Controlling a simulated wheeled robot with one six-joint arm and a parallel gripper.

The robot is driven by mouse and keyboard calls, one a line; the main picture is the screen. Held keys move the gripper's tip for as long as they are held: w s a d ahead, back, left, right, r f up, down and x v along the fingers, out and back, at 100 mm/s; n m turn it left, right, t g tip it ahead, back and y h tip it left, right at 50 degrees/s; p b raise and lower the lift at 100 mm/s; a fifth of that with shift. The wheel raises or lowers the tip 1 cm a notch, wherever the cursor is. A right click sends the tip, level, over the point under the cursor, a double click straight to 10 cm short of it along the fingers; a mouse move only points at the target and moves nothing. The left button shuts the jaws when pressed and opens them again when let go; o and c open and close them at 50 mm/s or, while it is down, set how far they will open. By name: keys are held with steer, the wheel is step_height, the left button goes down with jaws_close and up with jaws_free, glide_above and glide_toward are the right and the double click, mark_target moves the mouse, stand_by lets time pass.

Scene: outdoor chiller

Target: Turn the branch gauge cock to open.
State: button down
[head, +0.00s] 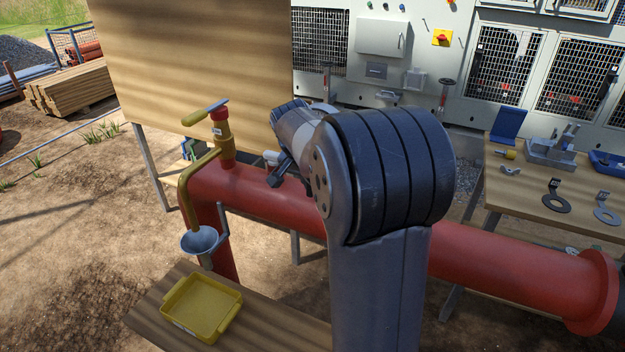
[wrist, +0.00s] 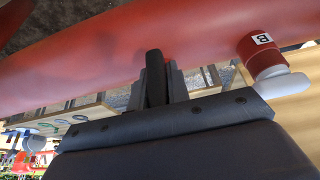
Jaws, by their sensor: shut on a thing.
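My gripper (wrist: 158,92) is beside the long red pipe, its grey fingers shut on a narrow dark lever (wrist: 154,68) with a rounded end. The lever's root, and whether it belongs to the branch gauge cock, cannot be told. In the head view my gripper (head: 287,168) is partly hidden behind my arm at the pipe's far side. A red collar marked B (wrist: 265,48) with a pale grey stub (wrist: 283,83) stands on the pipe, to the right of the gripper in the wrist view. A pale stub (head: 271,157) shows left of the gripper in the head view.
The red pipe (head: 480,252) runs across the middle. A brass valve (head: 221,130) with a yellow lever and a bent spout stands at its left, over a funnel (head: 201,240). A yellow tray (head: 232,318) is on the front bench. A wooden panel (head: 215,60) stands behind.

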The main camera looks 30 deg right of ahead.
steer(key=c, duration=1.4)
jaws_free()
steer(key=shift+o, duration=0.2)
steer(key=b+v, duration=0.1)
steer(key=v, duration=1)
steer(key=shift+w+f, duration=0.1)
steer(key=p+x, duration=0.1)
steer(key=x, duration=1)
steer(key=shift+b, duration=0.3)
